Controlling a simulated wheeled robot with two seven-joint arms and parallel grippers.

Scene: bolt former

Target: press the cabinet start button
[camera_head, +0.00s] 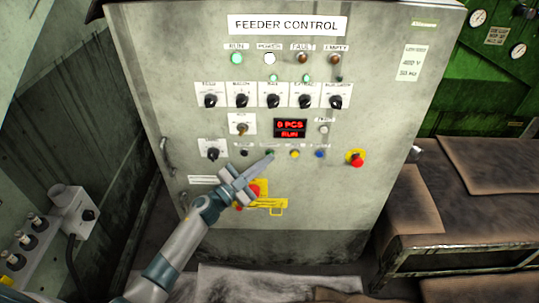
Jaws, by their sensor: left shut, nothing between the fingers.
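The grey control cabinet (350,95), labelled FEEDER CONTROL, stands in front of me. A row of small buttons crosses its front below the display: a dark one (244,153), a yellow one (294,154) and a blue one (319,154). Between the dark and yellow ones, a greenish button (270,152) shows just at my fingertips; its label is too small to read. My left gripper (269,157) is shut and empty, its tips at or very near that button. I cannot tell whether they touch it. My right gripper is not in view.
The red display (290,128) reads 0 PCS and RUN; the RUN lamp (236,58) is green. A red mushroom button (355,158) sits right of the row. A red-and-yellow switch (262,190) is partly behind my gripper. Brown-covered benches (480,200) stand at right.

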